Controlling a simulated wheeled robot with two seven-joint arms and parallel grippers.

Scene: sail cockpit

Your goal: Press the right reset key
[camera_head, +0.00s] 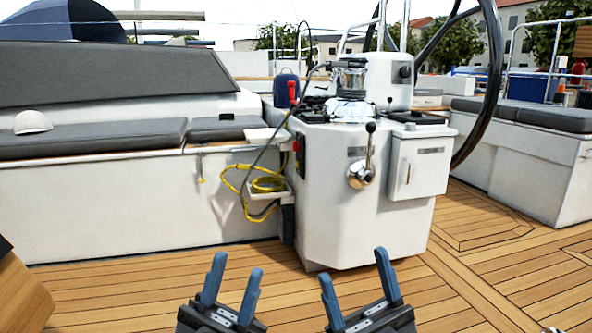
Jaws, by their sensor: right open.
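I cannot make out a right reset key in this view. The white helm pedestal (335,215) stands ahead of me. A narrow dark panel (300,160) is on its left side, with a small red part (296,146), too small to identify. My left gripper (237,265) is open and empty, low in front of the pedestal and to its left. My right gripper (354,265) is open and empty, low in front of the pedestal's base. Both grippers appear apart from the pedestal.
A chrome lever (361,174) sticks out of the pedestal front, beside a white box (419,162). Yellow rope (236,178) hangs at the left near a white bench with grey cushions (95,138). A black wheel (492,90) rises at the right. The teak deck (130,285) is open.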

